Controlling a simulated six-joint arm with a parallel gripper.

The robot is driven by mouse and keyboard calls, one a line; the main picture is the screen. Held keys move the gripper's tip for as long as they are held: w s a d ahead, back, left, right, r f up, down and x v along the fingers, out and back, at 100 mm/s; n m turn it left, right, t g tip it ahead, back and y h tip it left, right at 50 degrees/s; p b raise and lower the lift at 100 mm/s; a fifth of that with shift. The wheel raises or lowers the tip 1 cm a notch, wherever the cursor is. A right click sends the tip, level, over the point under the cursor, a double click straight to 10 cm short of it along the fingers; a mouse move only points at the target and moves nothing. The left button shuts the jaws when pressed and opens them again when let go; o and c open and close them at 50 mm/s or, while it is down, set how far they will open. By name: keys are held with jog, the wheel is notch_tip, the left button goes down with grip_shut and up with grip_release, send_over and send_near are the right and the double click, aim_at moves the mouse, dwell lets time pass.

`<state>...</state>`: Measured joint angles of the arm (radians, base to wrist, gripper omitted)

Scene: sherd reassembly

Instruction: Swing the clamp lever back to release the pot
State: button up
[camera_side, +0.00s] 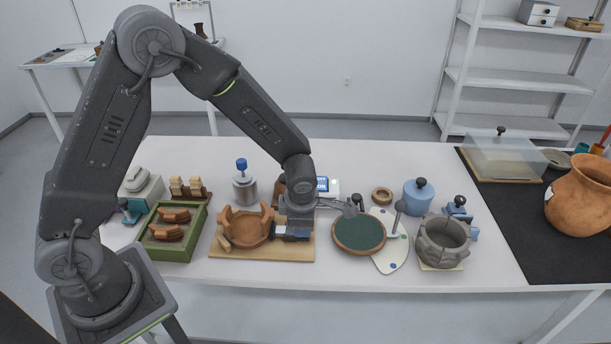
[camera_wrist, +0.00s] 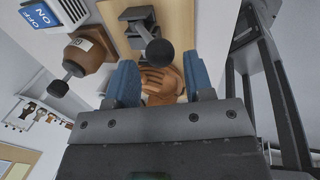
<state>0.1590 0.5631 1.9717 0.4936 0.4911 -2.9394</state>
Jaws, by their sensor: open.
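The terracotta pot (camera_side: 248,232) stands on a wooden board (camera_side: 228,253), with upright wall pieces around its open top. My gripper (camera_side: 292,233) is low at the board's right end, beside the pot. In the wrist view its two blue fingers (camera_wrist: 160,64) are apart, with nothing held between them. The clamp (camera_wrist: 137,20) is a dark grey bracket on the board, and its lever ends in a black ball knob (camera_wrist: 160,53) just beyond the fingertips. Part of the brown pot (camera_wrist: 160,85) shows between the fingers. In the side view my gripper hides most of the clamp.
In the side view, a green tray of sherds (camera_side: 172,233) is left of the board, and a round green-topped turntable (camera_side: 358,234) is close on the right.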

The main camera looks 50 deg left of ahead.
jog(key=shift+x, duration=1.7)
jog(key=shift+w+a+r+g+h, duration=0.25)
jog(key=shift+w+a+r, duration=0.1)
jog(key=shift+w+a, duration=0.15)
jog(key=shift+w+a+r+g+h, duration=0.25)
jog(key=shift+w+a+r, duration=0.1)
jog(key=shift+w+a, duration=0.2)
jog(key=shift+w+a+r+g+h, duration=0.15)
jog(key=shift+w+a+g+h, duration=0.1)
jog(key=shift+w+a, duration=0.25)
jog(key=shift+w+a+r+g+h, duration=0.15)
jog(key=shift+w+a+g+h, duration=0.1)
jog(key=shift+w+a, duration=0.25)
jog(key=shift+w+a+f+g+h, duration=0.4)
jog(key=shift+w+a+g+h, duration=0.05)
jog(key=shift+w+a, duration=0.3)
jog(key=shift+w+a+f+g+h, duration=0.4)
jog(key=shift+w+a+f, duration=0.05)
jog(key=shift+w+a, duration=0.3)
jog(key=shift+w+a+f+g+h, duration=0.4)
jog(key=shift+w+a+g+h, duration=0.05)
jog(key=shift+w+a, duration=0.45)
jog(key=shift+v, duration=2.65)
